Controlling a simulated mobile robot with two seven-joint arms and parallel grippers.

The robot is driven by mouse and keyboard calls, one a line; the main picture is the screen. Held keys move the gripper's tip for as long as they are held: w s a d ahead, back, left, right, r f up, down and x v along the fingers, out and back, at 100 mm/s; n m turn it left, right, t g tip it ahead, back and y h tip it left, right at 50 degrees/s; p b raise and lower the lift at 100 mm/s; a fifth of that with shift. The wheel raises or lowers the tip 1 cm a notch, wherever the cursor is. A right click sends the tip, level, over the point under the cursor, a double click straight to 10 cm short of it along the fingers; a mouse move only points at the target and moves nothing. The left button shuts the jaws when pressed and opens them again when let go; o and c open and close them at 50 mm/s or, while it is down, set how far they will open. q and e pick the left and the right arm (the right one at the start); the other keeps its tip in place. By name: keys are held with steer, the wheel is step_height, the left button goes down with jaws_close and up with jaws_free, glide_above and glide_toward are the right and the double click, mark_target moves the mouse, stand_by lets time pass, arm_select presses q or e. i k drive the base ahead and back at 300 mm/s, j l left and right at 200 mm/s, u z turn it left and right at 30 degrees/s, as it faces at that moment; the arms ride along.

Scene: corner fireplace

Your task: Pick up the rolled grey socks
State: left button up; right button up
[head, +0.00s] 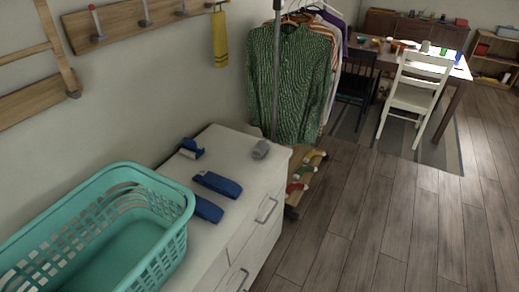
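A teal laundry basket (152,181) stands on the dresser's near left part. A clothes rack with a green patterned shirt (287,80) stands just behind the dresser. The wooden floor (390,220) at right is clear.

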mark_target(261, 148)
steer(key=u, duration=0.45)
steer(key=i+l+u, duration=0.1)
steer(key=u, duration=0.35)
steer(key=l+u, duration=0.55)
steer(key=u, duration=0.3)
steer(key=l+u, duration=0.3)
steer(key=l, duration=0.2)
steer(key=k+l+u, duration=0.15)
steer(key=l+u, duration=0.15)
steer(key=l, duration=0.25)
steer(key=k+l, duration=0.1)
steer(key=l, duration=0.25)
steer(key=k+l, duration=0.1)
steer(key=l, duration=0.3)
steer(key=k+l+u, duration=0.1)
steer(key=l, duration=0.25)
steer(key=k+l, duration=0.1)
steer(key=l, duration=0.25)
steer(key=k+l, duration=0.1)
steer(key=l, duration=0.25)
